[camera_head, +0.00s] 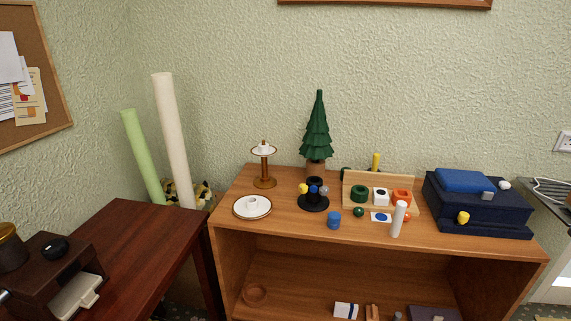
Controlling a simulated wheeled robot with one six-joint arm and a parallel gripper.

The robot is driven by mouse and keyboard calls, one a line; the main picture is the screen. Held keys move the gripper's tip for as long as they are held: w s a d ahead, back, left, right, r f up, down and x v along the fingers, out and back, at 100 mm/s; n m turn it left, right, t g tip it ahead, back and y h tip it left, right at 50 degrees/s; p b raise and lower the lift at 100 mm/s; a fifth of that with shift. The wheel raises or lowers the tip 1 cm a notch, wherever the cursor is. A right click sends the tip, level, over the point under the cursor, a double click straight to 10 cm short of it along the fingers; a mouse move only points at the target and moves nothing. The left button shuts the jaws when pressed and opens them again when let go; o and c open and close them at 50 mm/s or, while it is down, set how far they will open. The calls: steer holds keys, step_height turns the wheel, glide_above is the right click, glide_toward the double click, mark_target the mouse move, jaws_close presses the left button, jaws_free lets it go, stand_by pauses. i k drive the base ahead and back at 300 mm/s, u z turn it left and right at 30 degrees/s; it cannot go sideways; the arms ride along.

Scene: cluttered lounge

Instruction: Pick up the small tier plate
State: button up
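A small tier plate (257,151), white with a brown rim, sits high on the wooden post of a stand (265,183) at the left of the shelf top. A white piece (264,147) shows at its middle, and the post tip rises above it. A larger white plate (241,209) with a dark rim and a white raised piece at its centre lies flat on the shelf top in front of the stand. My gripper is not in view.
The wooden shelf unit (290,230) also bears a green toy tree (317,135), a black round holder (314,203), a wooden rack (350,200), a blue jar (334,220), a white cylinder (398,218) and dark blue boxes (480,208). A dark table (140,235) stands at left.

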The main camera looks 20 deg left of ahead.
mark_target(261, 151)
steer(key=u, duration=0.3)
steer(key=k, duration=0.15)
steer(key=z, duration=0.45)
steer(key=i, duration=0.65)
steer(key=u, duration=0.9)
steer(key=i, duration=0.55)
steer(key=u, duration=2)
steer(key=i, duration=0.9)
steer(key=z, duration=1.85)
